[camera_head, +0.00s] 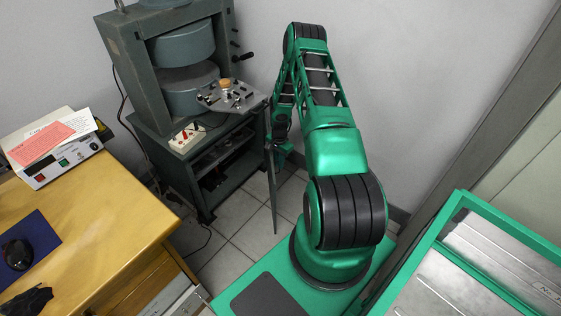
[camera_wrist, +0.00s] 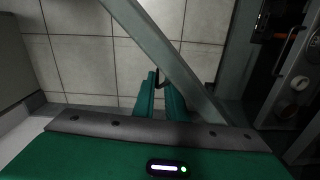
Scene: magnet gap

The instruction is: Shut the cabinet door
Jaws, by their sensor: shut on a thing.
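The cabinet door (camera_head: 273,190) is a thin grey panel seen almost edge-on, standing open at the front right of the dark grey cabinet (camera_head: 200,190). In the wrist view the door (camera_wrist: 165,45) runs as a diagonal grey band from the top to the lower right. My gripper (camera_wrist: 160,84) has two green fingers closed around a small dark handle (camera_wrist: 158,76) on the door. In the head view the fingertips are hidden by the door and my arm.
A big magnet (camera_head: 183,65) stands on the cabinet, with a metal plate (camera_head: 232,96) jutting out. A wooden desk (camera_head: 95,215) is at the left. Tiled floor (camera_head: 230,225) is free between desk and door. A wall and green-framed cart (camera_head: 440,230) are at the right.

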